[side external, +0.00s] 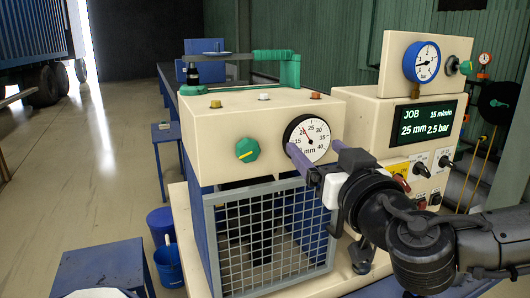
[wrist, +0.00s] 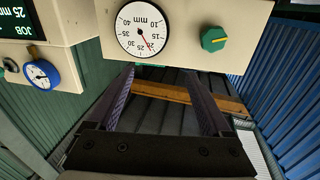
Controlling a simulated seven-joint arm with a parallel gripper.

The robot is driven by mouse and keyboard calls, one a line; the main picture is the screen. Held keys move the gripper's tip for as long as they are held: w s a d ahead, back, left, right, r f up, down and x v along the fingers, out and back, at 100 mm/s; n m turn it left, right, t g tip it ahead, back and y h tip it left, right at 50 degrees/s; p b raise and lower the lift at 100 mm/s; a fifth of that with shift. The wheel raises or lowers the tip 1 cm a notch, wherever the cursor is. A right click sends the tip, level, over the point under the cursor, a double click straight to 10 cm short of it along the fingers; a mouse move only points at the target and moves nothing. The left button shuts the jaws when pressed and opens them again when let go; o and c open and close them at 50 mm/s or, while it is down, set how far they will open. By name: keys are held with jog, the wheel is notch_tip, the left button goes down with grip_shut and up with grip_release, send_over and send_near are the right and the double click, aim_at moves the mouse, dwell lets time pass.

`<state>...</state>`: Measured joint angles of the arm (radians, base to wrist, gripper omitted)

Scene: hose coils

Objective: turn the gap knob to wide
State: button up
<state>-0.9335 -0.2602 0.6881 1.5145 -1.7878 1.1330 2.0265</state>
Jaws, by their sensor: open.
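The green many-sided knob (side external: 247,149), which I take as the gap knob, sits on the front of the cream housing, left of the round mm dial (side external: 309,139). Its yellow mark lies nearly level, slightly tilted; no position labels are readable. In the wrist view, which is upside down, the knob (wrist: 214,39) is above and right of my fingertips, and the dial (wrist: 142,30) is above them.
A mesh guard (side external: 270,235) stands below the housing. On the right, a cream cabinet holds a screen (side external: 424,124) reading 25 mm and 2.5 bar, a blue gauge (side external: 422,62) and switches. The space in front of the knob is clear.

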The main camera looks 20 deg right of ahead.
aim_at(250, 152)
jog(key=s+a+f+n+y, duration=0.2)
jog(key=s+a+f+y, duration=0.1)
jog(key=a, duration=0.4)
jog(key=w, duration=1.3)
jog(key=shift+w+a, duration=0.15)
jog(key=shift+w, duration=0.15)
grip_shut()
